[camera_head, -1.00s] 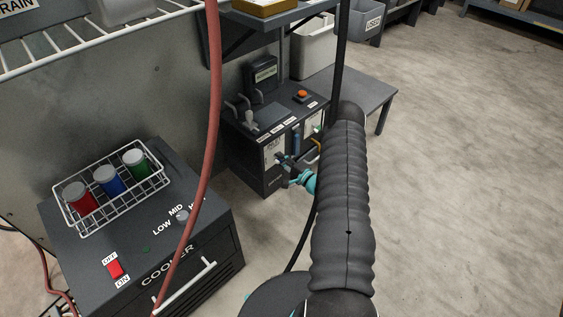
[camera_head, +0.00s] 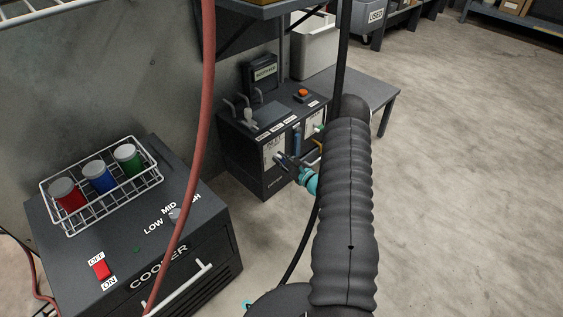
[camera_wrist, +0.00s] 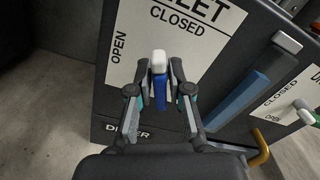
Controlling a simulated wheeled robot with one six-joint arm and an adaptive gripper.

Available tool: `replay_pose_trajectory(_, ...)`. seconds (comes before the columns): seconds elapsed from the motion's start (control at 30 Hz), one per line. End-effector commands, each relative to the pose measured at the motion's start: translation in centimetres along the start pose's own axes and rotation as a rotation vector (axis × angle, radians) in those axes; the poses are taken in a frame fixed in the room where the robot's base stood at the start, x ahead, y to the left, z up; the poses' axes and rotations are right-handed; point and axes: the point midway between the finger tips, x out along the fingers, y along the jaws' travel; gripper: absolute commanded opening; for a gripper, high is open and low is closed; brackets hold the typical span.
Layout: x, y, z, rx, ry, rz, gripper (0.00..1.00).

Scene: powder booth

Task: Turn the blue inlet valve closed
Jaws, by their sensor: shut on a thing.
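The blue inlet valve lever (camera_wrist: 160,92), with a pale tip, is on the front of the dark dryer box (camera_head: 254,181). My gripper (camera_wrist: 160,88) is shut on it, one finger on each side; it also shows in the head view (camera_head: 284,160). In the wrist view the lever points up, toward the word CLOSED on its white label (camera_wrist: 150,22). The word OPEN is at the label's left.
A thick blue bar (camera_wrist: 250,93) and a green-handled valve (camera_wrist: 303,110) with its own label are right of the lever. A yellow pipe (camera_wrist: 260,149) is below. The cooler (camera_head: 150,235) with a rack of jars stands left. A red hose (camera_head: 205,110) hangs in front.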

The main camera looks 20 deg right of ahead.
Motion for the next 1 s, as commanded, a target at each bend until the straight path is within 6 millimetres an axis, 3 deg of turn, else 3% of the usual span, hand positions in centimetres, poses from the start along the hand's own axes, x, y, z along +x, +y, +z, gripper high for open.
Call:
replay_pose_trajectory(0.5, 0.02, -0.09, -0.08, 0.359, 0.001, -0.002, 0.00)
replay_pose_trajectory(1.0, 0.03, -0.13, -0.02, 0.438, 0.000, -0.003, 0.00)
